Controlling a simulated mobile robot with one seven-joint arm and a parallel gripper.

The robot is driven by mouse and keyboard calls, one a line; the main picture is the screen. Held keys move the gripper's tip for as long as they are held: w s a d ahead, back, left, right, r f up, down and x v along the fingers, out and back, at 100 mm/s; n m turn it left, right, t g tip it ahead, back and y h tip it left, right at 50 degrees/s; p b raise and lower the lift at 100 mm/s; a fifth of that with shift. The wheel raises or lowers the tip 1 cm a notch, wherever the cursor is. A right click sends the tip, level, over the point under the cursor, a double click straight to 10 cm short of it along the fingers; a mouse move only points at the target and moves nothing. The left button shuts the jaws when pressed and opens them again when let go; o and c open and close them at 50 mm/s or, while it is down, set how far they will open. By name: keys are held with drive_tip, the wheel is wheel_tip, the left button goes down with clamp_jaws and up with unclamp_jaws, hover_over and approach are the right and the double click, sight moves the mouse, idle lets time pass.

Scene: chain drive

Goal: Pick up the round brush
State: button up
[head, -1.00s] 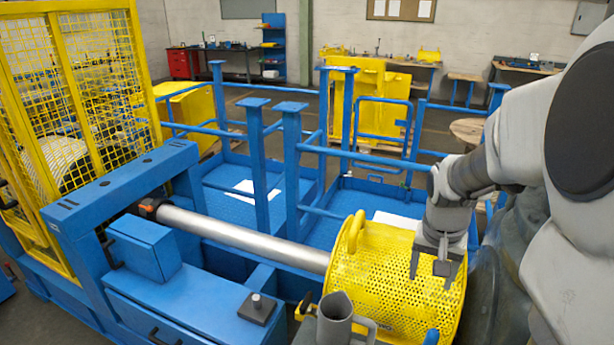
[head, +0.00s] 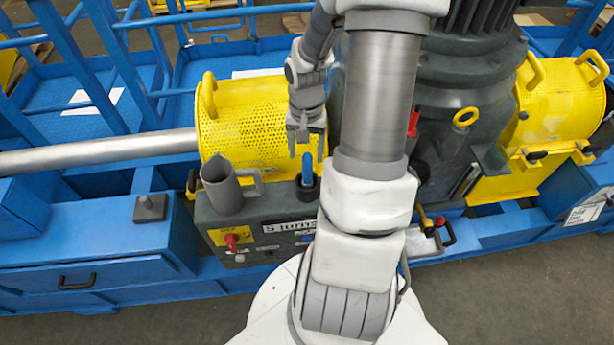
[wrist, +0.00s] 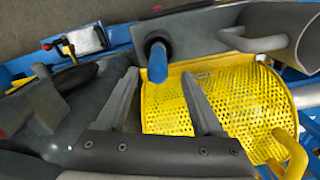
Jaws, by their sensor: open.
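A blue upright handle (head: 307,168) stands in a black round cup (head: 307,188) on the grey box; I take it to be the round brush, its head hidden. In the wrist view the blue handle (wrist: 157,63) shows ahead of the fingertips, in the gap between them, with the dark cup (wrist: 157,40) around its far end. My gripper (head: 306,144) is open, pointing down, close above the handle in the head view. Nothing is held between its fingers (wrist: 160,74).
A grey jug (head: 228,187) stands left of the cup on the same box. A perforated yellow guard (head: 245,125) lies behind, beside the gripper. A large dark motor housing (head: 440,100) is to the right. A red-handled tool (head: 440,228) lies further right.

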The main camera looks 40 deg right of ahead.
sight(307, 168)
drive_tip(key=shift+s+f, duration=0.15)
drive_tip(key=shift+f, duration=3.15)
clamp_jaws()
